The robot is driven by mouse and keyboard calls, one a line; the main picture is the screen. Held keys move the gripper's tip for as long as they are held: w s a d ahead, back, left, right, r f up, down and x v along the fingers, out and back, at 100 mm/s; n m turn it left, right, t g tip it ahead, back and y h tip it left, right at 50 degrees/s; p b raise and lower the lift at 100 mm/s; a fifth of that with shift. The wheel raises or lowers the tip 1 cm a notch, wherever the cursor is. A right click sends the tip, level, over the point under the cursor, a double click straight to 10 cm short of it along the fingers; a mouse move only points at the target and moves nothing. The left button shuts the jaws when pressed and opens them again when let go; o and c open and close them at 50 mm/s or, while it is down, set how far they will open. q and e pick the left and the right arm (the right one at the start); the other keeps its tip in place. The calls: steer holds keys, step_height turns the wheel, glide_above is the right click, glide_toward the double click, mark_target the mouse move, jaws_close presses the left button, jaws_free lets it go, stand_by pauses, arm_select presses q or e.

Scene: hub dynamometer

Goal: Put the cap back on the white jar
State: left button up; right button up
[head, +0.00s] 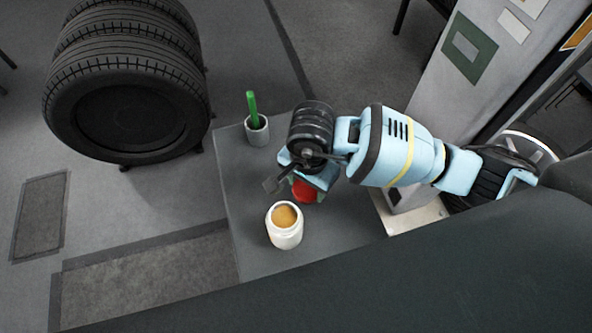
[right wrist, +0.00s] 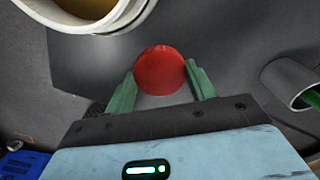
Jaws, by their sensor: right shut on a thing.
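The white jar (head: 285,228) stands upright and open on the grey table, with tan contents showing inside. Its rim also shows at the upper left of the right wrist view (right wrist: 135,14). My right gripper (right wrist: 162,82) is shut on the red cap (right wrist: 160,70), which sits between its green fingertips. In the head view the red cap (head: 304,190) is partly hidden by the gripper, just behind the jar and apart from it. I cannot tell how high the cap is above the table. My left gripper is not in view.
A grey cup (head: 257,133) with a green stick (head: 252,106) stands at the table's back left. A stack of tyres (head: 130,90) stands on the floor at the left. The grey table (head: 245,190) is bare left of the jar.

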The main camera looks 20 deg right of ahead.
steer(key=s+d, duration=0.1)
steer(key=s, duration=0.2)
steer(key=s+d, duration=0.1)
steer(key=s, duration=0.3)
steer(key=s+d+r, duration=0.1)
steer(key=s, duration=0.2)
steer(key=shift+s+d, duration=0.15)
steer(key=shift+d, duration=0.25)
steer(key=w+d+r+n, duration=0.3)
steer(key=w+r+n, duration=0.2)
steer(key=r, duration=0.3)
steer(key=w+d+r+n, duration=0.3)
steer(key=w+r+n, duration=0.2)
steer(key=w+r, duration=0.2)
step_height(320, 180, up, 2)
steer(key=shift+r, duration=0.15)
